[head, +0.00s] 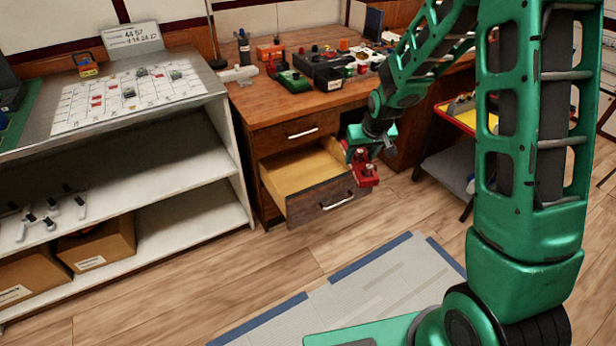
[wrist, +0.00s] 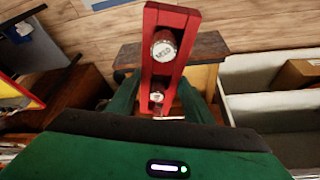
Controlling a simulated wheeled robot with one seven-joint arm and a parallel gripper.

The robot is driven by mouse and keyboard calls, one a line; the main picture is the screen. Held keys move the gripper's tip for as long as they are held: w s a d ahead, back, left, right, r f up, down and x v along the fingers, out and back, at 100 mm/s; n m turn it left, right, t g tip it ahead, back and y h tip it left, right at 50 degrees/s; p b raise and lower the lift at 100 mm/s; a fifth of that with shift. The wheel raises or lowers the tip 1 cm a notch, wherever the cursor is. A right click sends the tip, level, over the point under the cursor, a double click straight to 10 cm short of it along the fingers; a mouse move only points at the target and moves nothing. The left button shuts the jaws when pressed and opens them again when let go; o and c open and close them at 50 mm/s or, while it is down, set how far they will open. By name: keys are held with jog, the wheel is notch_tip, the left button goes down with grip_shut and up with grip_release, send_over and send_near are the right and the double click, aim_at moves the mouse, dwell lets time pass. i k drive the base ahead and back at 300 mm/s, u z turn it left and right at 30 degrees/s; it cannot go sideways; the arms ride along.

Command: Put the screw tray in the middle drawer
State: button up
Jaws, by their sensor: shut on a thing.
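The red screw tray (head: 366,178) is held in my gripper (head: 366,150), beside the right end of the open drawer in the head view. In the wrist view the tray (wrist: 180,22) is long and narrow, with two round metal-topped pieces in it. My gripper (wrist: 158,97) is shut on the tray, with a green finger on either side. The middle drawer (head: 318,196) is pulled out of the wooden desk, and the part of its inside that shows is bare. Its dark front (wrist: 208,46) also shows behind the tray in the wrist view.
A shut drawer (head: 295,131) is above the open one. The desk top (head: 262,104) carries several tools and boxes. A white shelf unit (head: 190,201) stands to the left. A cart with a yellow tray (head: 456,118) stands to the right.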

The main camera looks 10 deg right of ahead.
aim_at(314, 186)
jog(key=i, duration=1)
jog(key=u, duration=0.05)
